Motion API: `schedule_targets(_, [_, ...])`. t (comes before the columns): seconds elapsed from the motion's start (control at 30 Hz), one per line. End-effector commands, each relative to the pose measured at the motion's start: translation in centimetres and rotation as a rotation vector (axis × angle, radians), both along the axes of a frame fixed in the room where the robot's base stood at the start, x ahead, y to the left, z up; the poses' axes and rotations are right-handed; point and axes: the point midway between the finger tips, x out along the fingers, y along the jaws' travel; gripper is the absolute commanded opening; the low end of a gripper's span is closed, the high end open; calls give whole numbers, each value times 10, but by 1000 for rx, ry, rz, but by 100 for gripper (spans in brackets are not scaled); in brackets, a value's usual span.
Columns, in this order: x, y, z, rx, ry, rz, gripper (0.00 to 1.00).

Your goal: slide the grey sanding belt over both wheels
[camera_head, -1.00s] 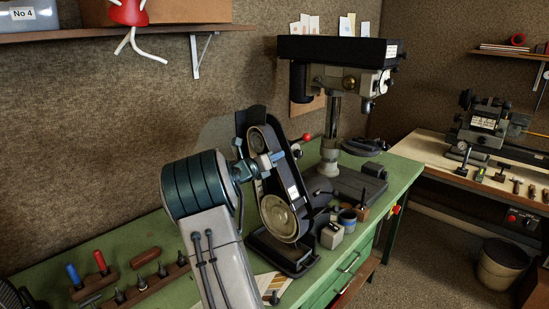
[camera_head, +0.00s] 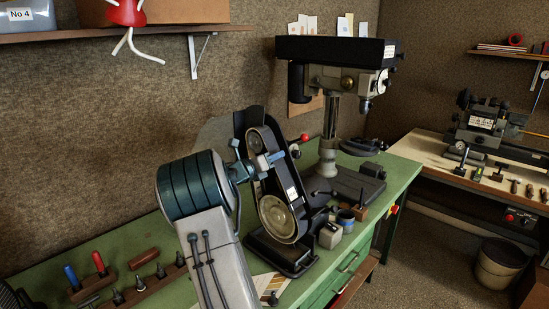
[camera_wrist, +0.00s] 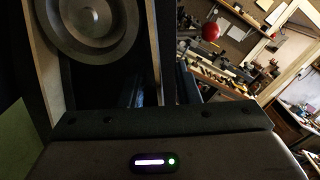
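The belt sander stands tilted on a black base (camera_head: 300,262) on the green bench. Its small upper wheel (camera_head: 255,139) and large lower wheel (camera_head: 284,217) face me. The grey sanding belt (camera_head: 259,206) shows as a thin loop edge along the wheels; I cannot tell whether it is fully seated on both. In the wrist view one wheel (camera_wrist: 92,18) is close at the upper left, with a pale belt edge (camera_wrist: 42,55) beside it. My gripper (camera_head: 272,161) is in front of the sander between the wheels, near the upper one. Its fingertips and grasp are unclear.
A red-knobbed lever (camera_head: 304,138) sticks out at the sander's right; its knob also shows in the wrist view (camera_wrist: 211,31). A drill press (camera_head: 330,150) stands behind right. Small containers (camera_head: 331,235) sit right of the base.

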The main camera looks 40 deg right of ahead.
Motion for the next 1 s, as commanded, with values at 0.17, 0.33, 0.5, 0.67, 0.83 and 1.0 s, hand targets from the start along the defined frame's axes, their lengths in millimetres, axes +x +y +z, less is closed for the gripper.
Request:
schedule_targets(0.17, [0, 12, 0, 1, -1, 2, 29])
schedule_targets(0.33, [-1, 22, 0, 1, 0, 1, 29])
schedule_targets(0.5, [-2, 32, 0, 0, 0, 1, 29])
schedule_targets(0.67, [-3, 42, 1, 0, 0, 2, 29])
schedule_targets(0.83, [-4, 52, 0, 1, 0, 2, 29])
schedule_targets(1.0, [-4, 61, 0, 1, -1, 1, 29])
